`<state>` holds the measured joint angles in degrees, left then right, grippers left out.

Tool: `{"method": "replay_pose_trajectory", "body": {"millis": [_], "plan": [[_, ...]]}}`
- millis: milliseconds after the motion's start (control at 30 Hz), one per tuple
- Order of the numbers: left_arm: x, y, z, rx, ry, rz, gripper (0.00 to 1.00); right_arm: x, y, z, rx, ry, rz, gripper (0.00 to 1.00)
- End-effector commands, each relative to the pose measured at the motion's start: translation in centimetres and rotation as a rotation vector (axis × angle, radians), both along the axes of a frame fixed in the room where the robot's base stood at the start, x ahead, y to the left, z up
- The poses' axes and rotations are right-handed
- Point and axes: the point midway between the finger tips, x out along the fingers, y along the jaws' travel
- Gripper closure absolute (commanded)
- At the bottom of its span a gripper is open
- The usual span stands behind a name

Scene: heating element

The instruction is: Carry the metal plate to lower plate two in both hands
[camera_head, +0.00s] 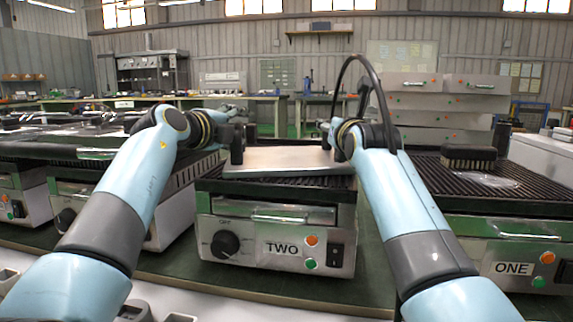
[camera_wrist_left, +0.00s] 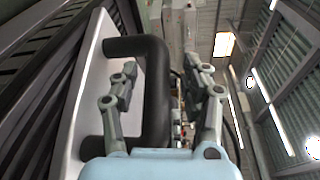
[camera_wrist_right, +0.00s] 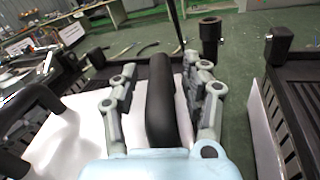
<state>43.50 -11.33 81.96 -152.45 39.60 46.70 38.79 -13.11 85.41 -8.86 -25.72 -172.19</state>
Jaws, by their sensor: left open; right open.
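The metal plate (camera_head: 285,158), pale with a black handle at each end, rests on the ribbed lower plate (camera_head: 290,183) of the heater marked TWO. My left gripper (camera_head: 238,122) is at its left handle (camera_head: 237,146). In the left wrist view my left gripper (camera_wrist_left: 163,85) is open, its fingers on either side of the black handle bar (camera_wrist_left: 157,95). In the right wrist view my right gripper (camera_wrist_right: 162,85) is open, its fingers either side of the right handle (camera_wrist_right: 160,110). The metal plate also shows there (camera_wrist_right: 85,140). Both fingertip pairs look apart from the bars.
The heater ONE (camera_head: 500,225) stands to the right with a black brush (camera_head: 468,157) on its ribbed top. Another heater (camera_head: 80,195) stands to the left. Green-topped benches and a stack of grey units (camera_head: 445,110) are behind.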

Motion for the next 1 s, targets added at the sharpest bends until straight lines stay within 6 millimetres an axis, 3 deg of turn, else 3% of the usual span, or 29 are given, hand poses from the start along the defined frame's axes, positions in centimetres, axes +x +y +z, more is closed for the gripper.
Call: {"method": "replay_pose_trajectory", "body": {"millis": [167, 600, 833, 1000], "plan": [[-1.2, 0.6, 0.0, -0.001, 0.000, 0.000, 0.53, 0.0, 0.0, 0.0, 0.001, 0.001, 0.001, 0.53], [-9.2, 4.4, 1.0, 0.002, 0.000, 0.002, 0.53, 0.0, 0.1, -0.1, 0.002, 0.001, 0.001, 0.53], [-10.7, 5.0, 1.1, 0.000, 0.001, 0.000, 0.53, 0.0, 0.1, 0.6, 0.002, -0.002, 0.001, 0.53], [-10.8, 5.1, 1.2, 0.000, 0.001, 0.000, 0.53, 0.0, 0.1, 3.5, 0.003, -0.005, 0.000, 0.53]]}}
